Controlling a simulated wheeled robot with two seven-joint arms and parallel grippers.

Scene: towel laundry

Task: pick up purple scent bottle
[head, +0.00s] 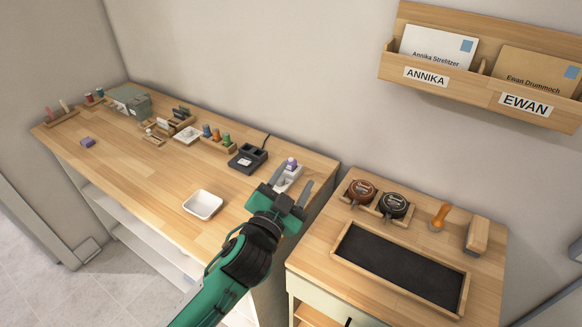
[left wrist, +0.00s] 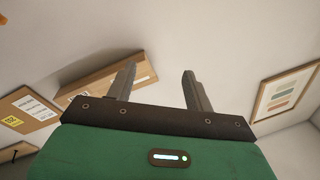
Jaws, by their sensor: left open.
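A small bottle with a purple body and pale cap, the purple scent bottle (head: 291,164), stands upright at the right end of the long wooden table, on or in a pale holder (head: 294,175). My left gripper (head: 289,184) is open, its two fingers spread apart on the near side of the bottle. The fingers partly hide the holder in the head view, and I cannot tell how high they are above it. The left wrist view shows the open fingers (left wrist: 160,80) with nothing between them and no bottle. My right gripper is not in view.
A black device (head: 248,158) sits just left of the bottle, with a white dish (head: 203,204) nearer the front. A purple block (head: 87,142) lies far left. The table's middle is clear.

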